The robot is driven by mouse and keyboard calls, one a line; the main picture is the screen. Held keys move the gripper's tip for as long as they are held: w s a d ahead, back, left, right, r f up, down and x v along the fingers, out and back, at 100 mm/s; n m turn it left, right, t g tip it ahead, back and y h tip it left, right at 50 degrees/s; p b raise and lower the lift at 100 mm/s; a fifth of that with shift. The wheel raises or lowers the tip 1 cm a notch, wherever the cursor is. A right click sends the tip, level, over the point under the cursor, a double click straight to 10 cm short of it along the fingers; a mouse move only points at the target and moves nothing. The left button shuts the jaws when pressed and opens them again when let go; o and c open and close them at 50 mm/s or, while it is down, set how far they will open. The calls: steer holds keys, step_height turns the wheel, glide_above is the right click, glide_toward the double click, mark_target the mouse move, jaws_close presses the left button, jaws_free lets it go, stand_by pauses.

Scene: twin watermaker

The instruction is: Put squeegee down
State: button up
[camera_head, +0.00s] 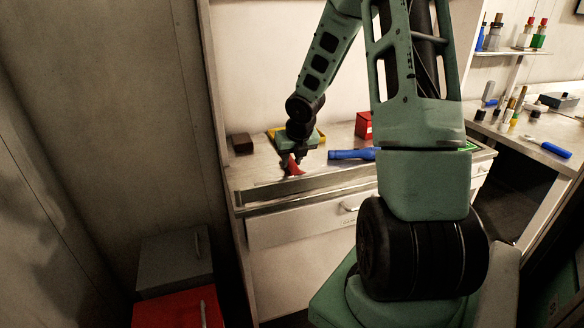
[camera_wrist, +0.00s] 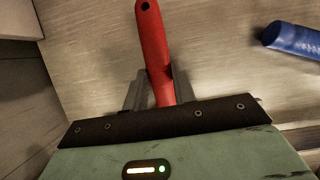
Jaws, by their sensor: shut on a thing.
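The squeegee (camera_wrist: 153,45) shows its red handle in the wrist view, running up between my gripper's fingers; its other end is hidden behind my gripper's body. My gripper (camera_wrist: 151,92) is shut on the red handle. In the head view, the red squeegee (camera_head: 293,166) shows just below my gripper (camera_head: 296,155), near the front edge of the counter (camera_head: 262,176). I cannot tell whether the squeegee touches the counter top.
A yellow-edged tray (camera_head: 321,134) is behind my gripper. A dark block (camera_head: 242,143) stands at the left. A blue tool (camera_head: 350,154) lies to the right, with a red box (camera_head: 363,125) behind it. Bare counter lies around the squeegee.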

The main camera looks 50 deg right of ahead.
steer(key=shift+f, duration=0.5)
steer(key=shift+r, duration=0.15)
steer(key=o, duration=1)
steer(key=shift+o, duration=0.2)
